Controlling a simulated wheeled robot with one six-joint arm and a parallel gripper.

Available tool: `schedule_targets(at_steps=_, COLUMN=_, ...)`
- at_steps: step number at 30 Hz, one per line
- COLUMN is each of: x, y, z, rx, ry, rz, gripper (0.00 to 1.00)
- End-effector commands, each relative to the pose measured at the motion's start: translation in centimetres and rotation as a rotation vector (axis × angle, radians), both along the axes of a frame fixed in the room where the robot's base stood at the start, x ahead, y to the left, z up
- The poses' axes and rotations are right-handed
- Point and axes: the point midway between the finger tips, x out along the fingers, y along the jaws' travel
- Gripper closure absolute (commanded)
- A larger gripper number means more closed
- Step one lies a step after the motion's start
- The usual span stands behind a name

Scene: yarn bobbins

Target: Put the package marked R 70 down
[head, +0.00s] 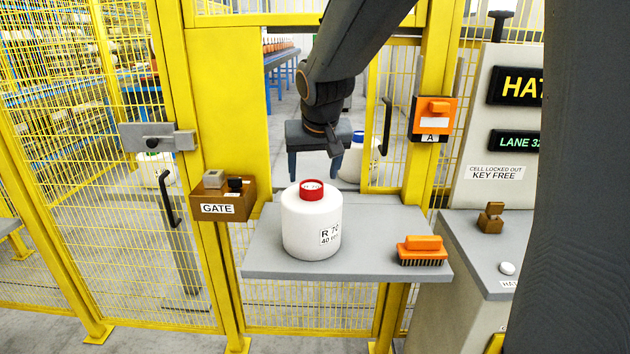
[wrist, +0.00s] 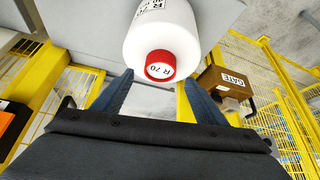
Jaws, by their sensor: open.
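The package marked R 70 (head: 306,232) is a white bobbin with a red top, standing upright on a grey shelf (head: 375,262) in front of the yellow fence. Its label reads R 70. My gripper (head: 318,172) is open and hangs above and just behind the package in the head view, its fingers apart. In the wrist view the package (wrist: 170,35) shows with its red cap (wrist: 160,66) between and beyond the open fingers (wrist: 158,95). The fingers do not hold it.
An orange brush (head: 422,250) lies at the shelf's right end. A brown GATE box (head: 222,205) is mounted left of the shelf. A blue-topped white package (head: 352,165) stands behind the hatch opening. A grey console (head: 470,245) stands to the right.

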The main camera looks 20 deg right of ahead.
Motion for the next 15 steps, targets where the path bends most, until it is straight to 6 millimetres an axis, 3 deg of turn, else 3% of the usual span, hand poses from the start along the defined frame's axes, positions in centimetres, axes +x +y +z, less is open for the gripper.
schedule_targets(at_steps=9, x=-2.7, y=0.3, z=4.9, rx=0.0, ry=-0.005, rz=0.0, gripper=0.34)
schedule_targets(at_steps=15, x=-3.6, y=0.5, z=6.5, rx=0.0, ry=-0.002, rz=0.0, gripper=0.34)
